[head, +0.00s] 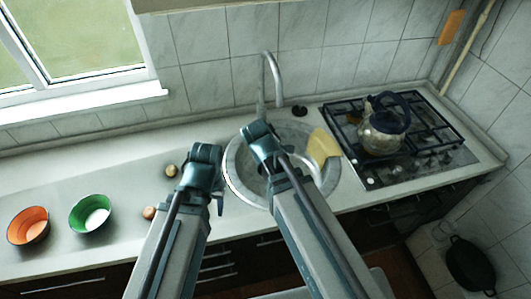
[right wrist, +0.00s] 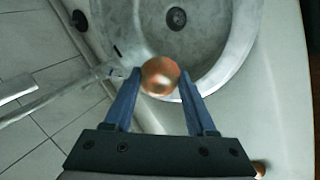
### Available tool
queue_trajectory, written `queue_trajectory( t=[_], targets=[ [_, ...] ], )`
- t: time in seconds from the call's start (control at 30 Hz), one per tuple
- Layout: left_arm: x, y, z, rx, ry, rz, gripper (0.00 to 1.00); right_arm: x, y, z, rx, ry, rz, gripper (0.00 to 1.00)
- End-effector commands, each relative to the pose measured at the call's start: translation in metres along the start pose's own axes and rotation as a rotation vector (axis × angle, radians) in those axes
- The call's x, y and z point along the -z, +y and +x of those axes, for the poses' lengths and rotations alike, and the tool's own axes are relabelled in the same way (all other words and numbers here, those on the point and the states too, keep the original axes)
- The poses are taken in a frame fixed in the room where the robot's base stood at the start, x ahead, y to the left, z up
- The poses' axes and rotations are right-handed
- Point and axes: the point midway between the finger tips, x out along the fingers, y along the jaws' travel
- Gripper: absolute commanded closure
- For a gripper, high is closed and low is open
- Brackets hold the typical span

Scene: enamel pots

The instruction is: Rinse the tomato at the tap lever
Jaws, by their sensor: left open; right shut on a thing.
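The tomato (right wrist: 160,77) is a round orange-red ball between the blue fingertips of my right gripper (right wrist: 160,84), which is shut on it. In the right wrist view it appears over the near rim of the round grey sink (right wrist: 215,75). In the head view my right gripper (head: 264,145) is above the sink (head: 236,183), and its arm hides the tomato. The tap (head: 270,78) rises behind the sink; its spout also shows in the right wrist view (right wrist: 58,97). A small dark knob (head: 299,110) stands right of it. My left gripper (head: 217,193) is open, left of the sink.
A yellow cloth (head: 322,146) lies on the sink's right rim. A kettle (head: 383,130) stands on the hob (head: 440,140). An orange bowl (head: 28,226) and a green bowl (head: 90,214) stand at left. Small brown round things (head: 171,170) lie between bowls and sink.

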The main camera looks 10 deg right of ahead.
Motion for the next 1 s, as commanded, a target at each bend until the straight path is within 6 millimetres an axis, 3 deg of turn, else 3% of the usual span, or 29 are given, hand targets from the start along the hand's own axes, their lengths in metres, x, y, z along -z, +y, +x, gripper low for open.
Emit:
queue_trajectory(
  t=[1.0],
  targets=[
    [0.001, 0.002, 0.019, 0.0, 0.0, 0.0, 0.5, 0.015, 0.07, 0.064, 0.001, 0.0, 0.002, 1.0]
  ],
)
